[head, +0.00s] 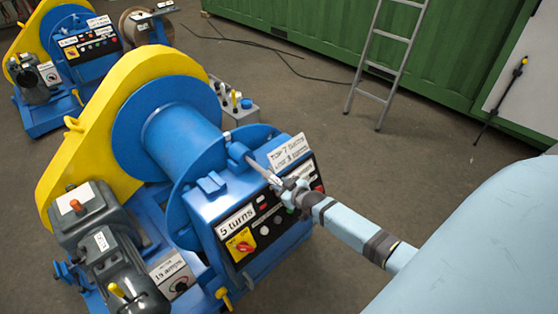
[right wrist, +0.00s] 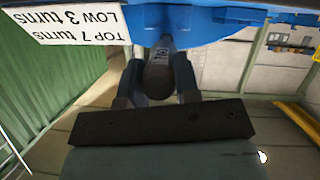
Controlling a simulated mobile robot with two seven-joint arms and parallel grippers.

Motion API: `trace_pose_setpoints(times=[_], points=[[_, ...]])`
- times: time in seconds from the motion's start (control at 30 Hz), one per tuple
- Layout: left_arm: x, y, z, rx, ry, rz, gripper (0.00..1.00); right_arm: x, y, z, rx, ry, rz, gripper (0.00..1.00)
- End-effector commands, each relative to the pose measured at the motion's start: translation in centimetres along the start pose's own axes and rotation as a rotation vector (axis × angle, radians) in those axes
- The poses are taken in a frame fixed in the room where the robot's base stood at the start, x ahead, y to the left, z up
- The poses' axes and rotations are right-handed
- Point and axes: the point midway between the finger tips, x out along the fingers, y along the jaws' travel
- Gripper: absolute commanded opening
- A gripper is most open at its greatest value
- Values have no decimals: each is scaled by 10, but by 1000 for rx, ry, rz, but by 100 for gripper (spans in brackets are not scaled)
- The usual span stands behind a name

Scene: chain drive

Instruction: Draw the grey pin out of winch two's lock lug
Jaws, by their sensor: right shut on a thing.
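The nearer blue and yellow winch (head: 180,130) fills the left middle of the head view; no winch number is readable. Its blue lock lug (head: 238,153) stands at the drum's right side, above the control panel. The grey pin (head: 262,170) runs from the lug down to my right gripper (head: 287,186). In the right wrist view the grey pin (right wrist: 160,68) is between the two fingers of the right gripper (right wrist: 156,80), which is shut on it. Its far end meets blue metal; how deep it sits is hidden. My left gripper is not in view.
A sign reading TOP 7 turns, LOW 3 turns (head: 288,152) stands close beside the gripper. The panel (head: 265,222) lies just below. Another winch (head: 75,45) stands at the back left. A ladder (head: 388,65) leans on a green container (head: 330,30).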

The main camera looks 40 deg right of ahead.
Motion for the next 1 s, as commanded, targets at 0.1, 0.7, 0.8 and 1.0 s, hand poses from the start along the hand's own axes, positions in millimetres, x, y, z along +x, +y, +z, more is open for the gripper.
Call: trace_pose_setpoints(times=[0.1, 0.7, 0.8, 1.0], points=[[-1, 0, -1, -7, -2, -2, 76, -6, 0, 3, 0, -2, 0, 0], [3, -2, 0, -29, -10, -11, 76, -34, 0, 13, -1, 3, 1, 0], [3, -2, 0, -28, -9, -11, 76, -38, 1, 15, -1, 2, 1, 0], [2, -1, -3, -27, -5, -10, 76, -47, 1, 18, 0, 4, 1, 0]])
